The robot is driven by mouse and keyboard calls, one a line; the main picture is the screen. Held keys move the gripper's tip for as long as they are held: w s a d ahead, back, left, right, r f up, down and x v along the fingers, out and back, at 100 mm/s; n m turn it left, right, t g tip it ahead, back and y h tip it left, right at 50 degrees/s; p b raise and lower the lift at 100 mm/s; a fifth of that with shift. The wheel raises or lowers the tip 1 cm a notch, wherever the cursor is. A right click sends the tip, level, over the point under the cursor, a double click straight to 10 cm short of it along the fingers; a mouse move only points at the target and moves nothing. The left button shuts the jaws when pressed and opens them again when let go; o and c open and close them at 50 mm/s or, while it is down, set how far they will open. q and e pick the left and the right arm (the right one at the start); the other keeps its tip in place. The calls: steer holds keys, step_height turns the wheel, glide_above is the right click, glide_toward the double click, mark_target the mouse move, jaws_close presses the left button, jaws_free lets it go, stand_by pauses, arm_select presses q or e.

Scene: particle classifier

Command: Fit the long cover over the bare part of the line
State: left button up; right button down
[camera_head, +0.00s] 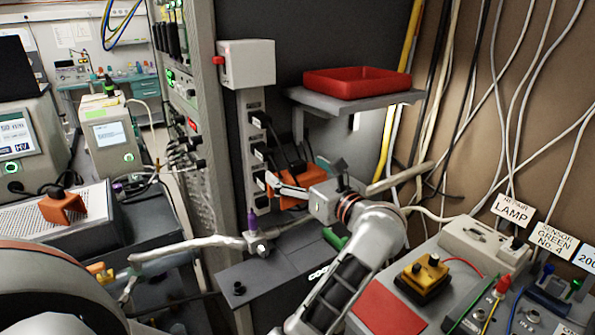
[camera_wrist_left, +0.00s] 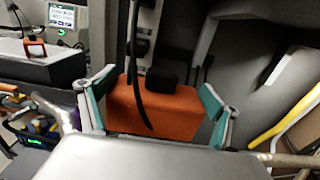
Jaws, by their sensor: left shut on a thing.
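My left gripper (camera_head: 298,178) is shut on an orange block (camera_head: 293,203) beside the dark upright cabinet. In the left wrist view the teal-padded fingers of the gripper (camera_wrist_left: 157,92) lie on either side of the orange block (camera_wrist_left: 160,112), which has a black part on top. The pale line (camera_head: 195,245) runs from the lower left to a fitting with a purple top (camera_head: 252,222). A pale pipe end (camera_head: 400,178) shows right of the gripper. The stretch between is hidden by my arm and gripper. I cannot tell which piece is the long cover.
A red tray (camera_head: 357,82) rests on a grey shelf above the gripper. A socket strip (camera_head: 258,150) with black plugs and cables stands close by. A grey bench (camera_head: 455,245) with labels and a yellow-black device (camera_head: 424,275) is at right. Loose cables hang on the wall.

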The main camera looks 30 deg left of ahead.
mark_target(298, 219)
steer(key=shift+f, duration=0.1)
arm_select(q)
steer(key=shift+d+f, duration=0.1)
steer(key=shift+f, duration=0.1)
steer(key=shift+f+b, duration=0.85)
steer(key=shift+f, duration=0.2)
steer(key=shift+f+b, duration=0.65)
steer(key=shift+f, duration=0.4)
steer(key=shift+f+b, duration=0.45)
steer(key=shift+f, duration=0.35)
steer(key=shift+f+b, duration=0.3)
steer(key=shift+f, duration=0.2)
steer(key=shift+f+b, duration=0.85)
steer(key=shift+f, duration=0.85)
arm_select(e)
steer(key=f, duration=0.2)
steer(key=d+f, duration=0.1)
steer(key=f, duration=0.1)
steer(key=shift+w+f, duration=0.15)
steer(key=shift+w, duration=0.05)
steer(key=shift+d, duration=0.1)
